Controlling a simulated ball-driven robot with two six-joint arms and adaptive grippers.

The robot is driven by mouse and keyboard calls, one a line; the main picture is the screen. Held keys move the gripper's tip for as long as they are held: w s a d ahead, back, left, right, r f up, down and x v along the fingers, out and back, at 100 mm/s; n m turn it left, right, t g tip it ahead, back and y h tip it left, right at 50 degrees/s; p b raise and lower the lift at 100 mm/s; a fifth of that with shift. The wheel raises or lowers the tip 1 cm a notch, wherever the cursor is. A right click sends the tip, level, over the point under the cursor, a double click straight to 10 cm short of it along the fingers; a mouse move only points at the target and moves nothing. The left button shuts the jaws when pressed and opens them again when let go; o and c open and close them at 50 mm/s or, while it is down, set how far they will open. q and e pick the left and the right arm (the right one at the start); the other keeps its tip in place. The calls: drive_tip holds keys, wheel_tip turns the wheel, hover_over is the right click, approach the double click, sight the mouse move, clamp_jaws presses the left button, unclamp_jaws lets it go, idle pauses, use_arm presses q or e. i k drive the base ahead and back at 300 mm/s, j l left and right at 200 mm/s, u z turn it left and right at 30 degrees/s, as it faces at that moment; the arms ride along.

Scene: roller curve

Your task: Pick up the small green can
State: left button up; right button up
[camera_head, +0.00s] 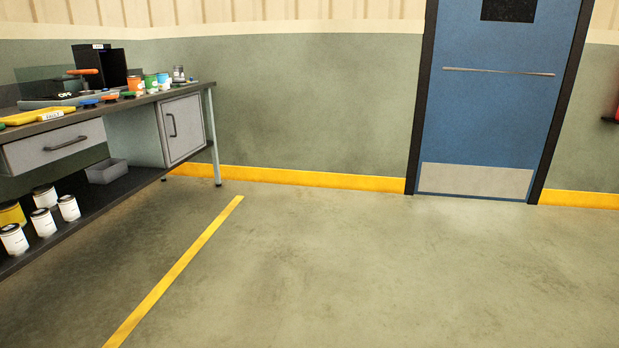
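The small green can (151,83) stands upright on the workbench (190,88) at the left, near the bench's right end. It is between an orange can (135,85) on its left and a blue can (164,81) on its right. The cans stand close together; I cannot tell whether they touch. Neither of my grippers is in view.
The bench top also holds a black box (102,66), a yellow tray (38,116) and several small coloured items. Paint tins (43,222) stand on the lower shelf. A blue door (490,100) is at the back right. The concrete floor (330,260) is clear.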

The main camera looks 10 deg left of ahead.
sight(150, 79)
drive_tip(key=i+u, duration=0.25)
drive_tip(key=i, duration=0.3)
drive_tip(key=i+l+u, duration=0.1)
drive_tip(key=i+u, duration=0.15)
drive_tip(key=i, duration=0.35)
drive_tip(key=i+l+u, duration=0.25)
drive_tip(key=i, duration=0.3)
drive_tip(key=i+j+u, duration=0.2)
drive_tip(key=i, duration=0.4)
drive_tip(key=i+u, duration=0.2)
drive_tip(key=i, duration=0.35)
drive_tip(key=i+u, duration=0.2)
drive_tip(key=i, duration=0.4)
drive_tip(key=i+l+u, duration=0.2)
drive_tip(key=i, duration=0.4)
drive_tip(key=i+l+u, duration=0.2)
drive_tip(key=i, duration=0.4)
drive_tip(key=j, duration=0.1)
